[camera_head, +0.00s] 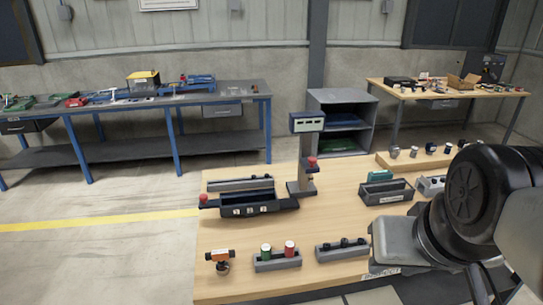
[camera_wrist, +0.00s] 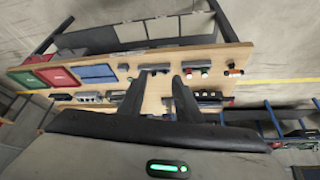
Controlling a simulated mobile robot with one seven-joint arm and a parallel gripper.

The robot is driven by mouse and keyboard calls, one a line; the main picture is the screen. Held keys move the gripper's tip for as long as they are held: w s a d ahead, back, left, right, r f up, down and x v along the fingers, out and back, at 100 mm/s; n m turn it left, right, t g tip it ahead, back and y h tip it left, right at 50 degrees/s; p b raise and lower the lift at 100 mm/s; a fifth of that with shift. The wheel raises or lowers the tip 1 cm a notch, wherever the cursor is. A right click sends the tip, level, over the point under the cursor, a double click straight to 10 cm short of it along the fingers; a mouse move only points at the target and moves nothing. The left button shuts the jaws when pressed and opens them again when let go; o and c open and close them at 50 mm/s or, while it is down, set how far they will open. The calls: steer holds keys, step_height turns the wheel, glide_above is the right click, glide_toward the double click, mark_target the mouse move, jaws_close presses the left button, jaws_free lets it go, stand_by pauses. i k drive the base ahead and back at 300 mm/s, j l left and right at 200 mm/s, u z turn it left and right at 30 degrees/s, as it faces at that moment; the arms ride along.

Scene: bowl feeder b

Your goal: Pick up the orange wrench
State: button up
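A small orange tool with dark ends (camera_head: 219,256) lies near the front left corner of the wooden table; it is the only orange item I make out there, and its shape is too small to confirm as a wrench. A small round dark piece sits just below it. In the wrist view the orange tool (camera_wrist: 235,72) shows small at the right end of the table. My gripper (camera_wrist: 159,80) is open, with its two dark fingers apart and nothing between them. It is well away from the orange tool. My arm fills the right side of the head view; my gripper is outside it.
The wooden table (camera_head: 330,215) also holds a grey block with green and red cylinders (camera_head: 277,260), a grey block with dark knobs (camera_head: 342,250), a dark tray (camera_head: 247,204) and an upright device (camera_head: 305,150). A blue-legged bench (camera_head: 130,105) stands behind left. Floor at left is clear.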

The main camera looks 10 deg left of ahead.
mark_target(219, 256)
steer(key=i+j, duration=0.1)
steer(key=j, duration=0.85)
steer(key=i+j, duration=0.1)
steer(key=j, duration=0.85)
